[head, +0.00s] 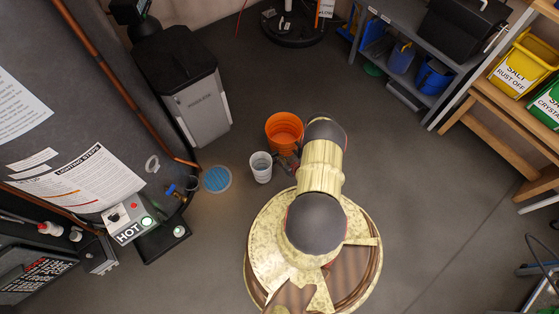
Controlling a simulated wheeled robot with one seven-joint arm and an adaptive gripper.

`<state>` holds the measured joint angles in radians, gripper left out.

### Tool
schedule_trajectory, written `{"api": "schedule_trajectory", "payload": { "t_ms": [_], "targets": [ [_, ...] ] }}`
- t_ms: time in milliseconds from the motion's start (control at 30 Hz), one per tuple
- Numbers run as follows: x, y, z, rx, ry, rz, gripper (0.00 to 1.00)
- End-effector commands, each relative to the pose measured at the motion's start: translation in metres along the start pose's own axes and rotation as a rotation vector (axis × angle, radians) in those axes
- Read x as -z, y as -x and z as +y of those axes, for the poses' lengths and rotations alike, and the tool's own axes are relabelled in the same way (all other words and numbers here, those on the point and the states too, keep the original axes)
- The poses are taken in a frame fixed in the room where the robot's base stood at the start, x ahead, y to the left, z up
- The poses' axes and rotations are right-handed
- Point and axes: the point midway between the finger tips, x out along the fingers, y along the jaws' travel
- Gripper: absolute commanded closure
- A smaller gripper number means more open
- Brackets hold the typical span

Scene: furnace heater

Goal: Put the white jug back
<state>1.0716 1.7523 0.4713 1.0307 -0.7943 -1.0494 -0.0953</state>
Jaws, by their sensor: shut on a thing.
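The white jug (261,167) is upright and open at the top, seen from above near the middle of the view. My gripper (279,163) reaches it from the right and is shut on its right side. My own arm hides much of the gripper, so the fingers show only in part. I cannot tell whether the jug touches the floor or is held above it.
An orange bucket (284,122) stands just behind the jug. A round blue floor drain (216,179) lies to its left. A grey bin (203,106) stands at the back left. A metal shelf (412,88) is at the back right. Floor between is clear.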

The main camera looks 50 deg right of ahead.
Motion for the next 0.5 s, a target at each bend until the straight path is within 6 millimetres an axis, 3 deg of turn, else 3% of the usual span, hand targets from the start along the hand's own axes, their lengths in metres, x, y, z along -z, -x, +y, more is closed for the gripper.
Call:
{"api": "schedule_trajectory", "payload": {
  "t_ms": [33,100,500],
  "targets": [
    [-0.0145,-0.0053,-0.0039,0.003,-0.005,-0.005,1.00],
    [-0.0212,-0.0105,-0.0032,0.002,-0.004,-0.004,1.00],
    [-0.0238,-0.0127,-0.0029,0.002,-0.003,-0.003,1.00]
  ]
}}
